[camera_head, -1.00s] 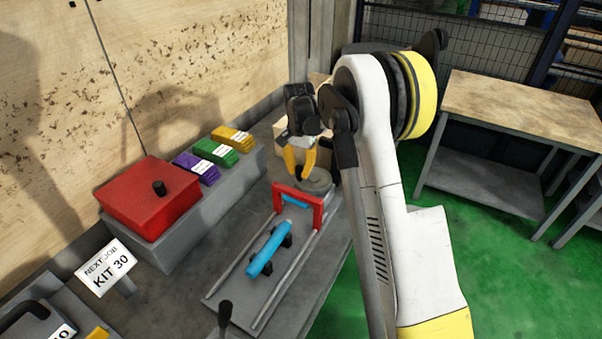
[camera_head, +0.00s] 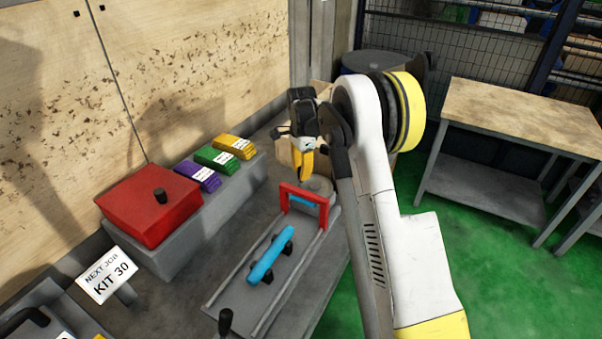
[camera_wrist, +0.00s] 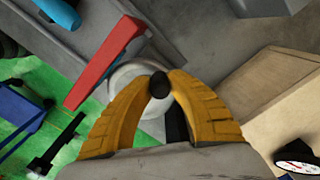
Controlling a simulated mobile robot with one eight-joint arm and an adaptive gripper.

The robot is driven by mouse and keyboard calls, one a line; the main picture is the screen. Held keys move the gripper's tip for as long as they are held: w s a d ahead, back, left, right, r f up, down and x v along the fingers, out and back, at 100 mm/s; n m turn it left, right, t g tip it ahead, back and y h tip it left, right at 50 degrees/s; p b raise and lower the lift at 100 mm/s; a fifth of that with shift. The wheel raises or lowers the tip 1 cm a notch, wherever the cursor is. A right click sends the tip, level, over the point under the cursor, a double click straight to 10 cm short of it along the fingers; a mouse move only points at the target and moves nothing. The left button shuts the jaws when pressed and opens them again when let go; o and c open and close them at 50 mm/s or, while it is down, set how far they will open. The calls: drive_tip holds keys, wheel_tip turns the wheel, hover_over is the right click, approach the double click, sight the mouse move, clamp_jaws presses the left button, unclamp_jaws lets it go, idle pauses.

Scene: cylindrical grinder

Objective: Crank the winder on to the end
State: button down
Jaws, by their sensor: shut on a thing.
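The winder (camera_head: 319,186) is a grey round drum at the far end of the railed bench fixture, just behind the red frame. In the wrist view its pale round body (camera_wrist: 128,75) lies under my fingers. My gripper (camera_head: 303,172) has yellow fingers pointing down over the winder. In the wrist view my gripper (camera_wrist: 159,86) is shut on a small black knob (camera_wrist: 159,84), the winder's crank handle. The red frame (camera_head: 304,191) spans the rails and also shows in the wrist view (camera_wrist: 105,62). The crank arm is mostly hidden.
A blue cylinder (camera_head: 270,255) lies on black supports between the rails. A red box (camera_head: 148,205) and purple, green and yellow blocks (camera_head: 217,157) stand on a grey ledge at left. A cardboard box (camera_head: 322,92) is behind my gripper. A wooden-topped table (camera_head: 520,108) stands at right.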

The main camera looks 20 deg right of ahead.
idle(0.4)
drive_tip(key=c, duration=1.2)
unclamp_jaws()
drive_tip(key=shift+c, duration=0.2)
wheel_tip(320, 180, up, 12)
